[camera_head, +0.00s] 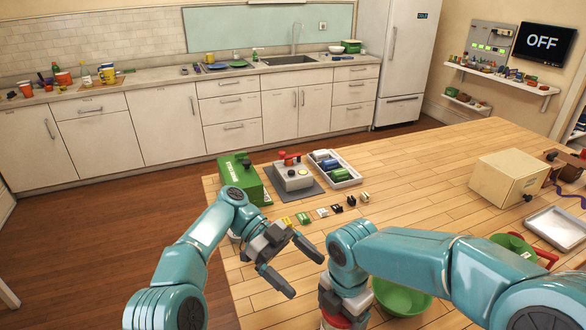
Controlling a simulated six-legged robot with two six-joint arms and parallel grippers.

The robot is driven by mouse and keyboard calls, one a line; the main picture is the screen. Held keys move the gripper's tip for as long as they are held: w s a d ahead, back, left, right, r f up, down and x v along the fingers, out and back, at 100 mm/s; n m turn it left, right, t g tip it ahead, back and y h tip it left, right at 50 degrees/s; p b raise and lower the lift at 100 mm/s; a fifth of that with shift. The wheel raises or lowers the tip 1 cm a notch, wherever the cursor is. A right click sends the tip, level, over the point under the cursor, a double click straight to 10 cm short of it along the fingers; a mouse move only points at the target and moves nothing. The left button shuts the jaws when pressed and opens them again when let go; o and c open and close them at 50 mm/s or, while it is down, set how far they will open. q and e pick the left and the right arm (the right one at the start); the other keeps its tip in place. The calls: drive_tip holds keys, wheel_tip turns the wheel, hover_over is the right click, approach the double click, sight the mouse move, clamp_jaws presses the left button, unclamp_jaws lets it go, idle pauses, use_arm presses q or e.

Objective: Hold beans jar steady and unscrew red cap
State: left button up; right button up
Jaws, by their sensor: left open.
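My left gripper (304,276) is open and empty above the near left part of the wooden table, its fingers pointing right and toward me. My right gripper (345,299) is at the bottom edge, pointing down; its fingertips are cut off or hidden. A red part (335,320) shows just below it, but I cannot tell if it is the red cap. I cannot make out a beans jar. A pale object partly behind my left arm is too covered to identify.
The wooden table (420,165) holds a green box (240,176), a grey device (292,176), a tray (347,180) and several small blocks. A cream box (508,178) and a white tray (556,228) stand right. A green bowl (402,298) is partly behind my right arm.

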use_arm(q)
drive_tip(key=shift+m, duration=0.3)
drive_tip(key=x, duration=0.9)
drive_tip(key=shift+s+d, duration=0.1)
drive_tip(key=shift+s, duration=0.05)
